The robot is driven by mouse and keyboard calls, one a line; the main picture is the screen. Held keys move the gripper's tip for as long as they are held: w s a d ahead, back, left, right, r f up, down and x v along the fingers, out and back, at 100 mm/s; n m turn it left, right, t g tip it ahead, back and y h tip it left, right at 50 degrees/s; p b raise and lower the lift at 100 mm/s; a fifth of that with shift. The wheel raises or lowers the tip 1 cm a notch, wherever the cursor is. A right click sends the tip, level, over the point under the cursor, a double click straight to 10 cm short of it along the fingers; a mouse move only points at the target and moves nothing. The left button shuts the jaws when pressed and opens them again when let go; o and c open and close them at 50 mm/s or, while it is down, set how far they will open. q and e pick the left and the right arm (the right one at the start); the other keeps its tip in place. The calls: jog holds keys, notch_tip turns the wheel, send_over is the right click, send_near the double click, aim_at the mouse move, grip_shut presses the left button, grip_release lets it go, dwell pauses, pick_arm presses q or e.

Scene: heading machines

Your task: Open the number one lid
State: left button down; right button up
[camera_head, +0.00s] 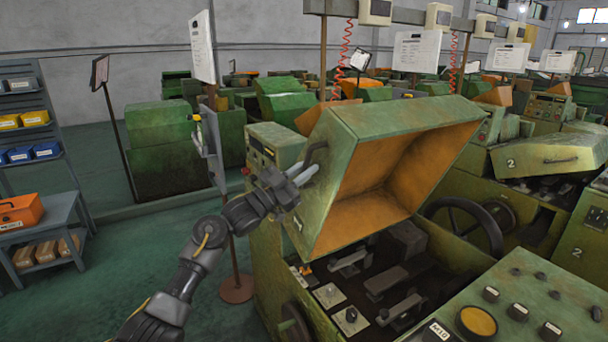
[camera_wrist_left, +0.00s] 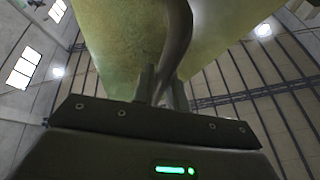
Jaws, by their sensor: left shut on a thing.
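The green lid (camera_head: 341,170) of the near machine stands tilted up and open, with its orange inside facing right. My left gripper (camera_head: 304,175) is at the lid's left side, shut on the dark curved lid handle (camera_head: 316,153). In the left wrist view the handle (camera_wrist_left: 177,45) runs down between the two fingers (camera_wrist_left: 160,88), with the green lid surface (camera_wrist_left: 120,40) behind it. The open machine bay (camera_head: 375,275) shows dark metal parts below the lid. My right gripper is not in view.
A neighbouring machine with a closed lid marked 2 (camera_head: 550,160) stands to the right. A handwheel (camera_head: 465,225) and a control panel (camera_head: 510,310) are near the open bay. A signpost (camera_head: 232,230) stands left of the machine. Green floor (camera_head: 150,240) is clear at left.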

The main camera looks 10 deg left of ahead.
pick_arm(q)
jog(key=c, duration=1.4)
grip_release()
jog(key=shift+w, duration=0.1)
jog(key=b+v, duration=0.4)
jog(key=v, duration=0.6)
jog(key=shift+s+a+f+b, duration=0.15)
jog(key=shift+s+a+b, duration=0.1)
jog(key=shift+a+b, duration=0.05)
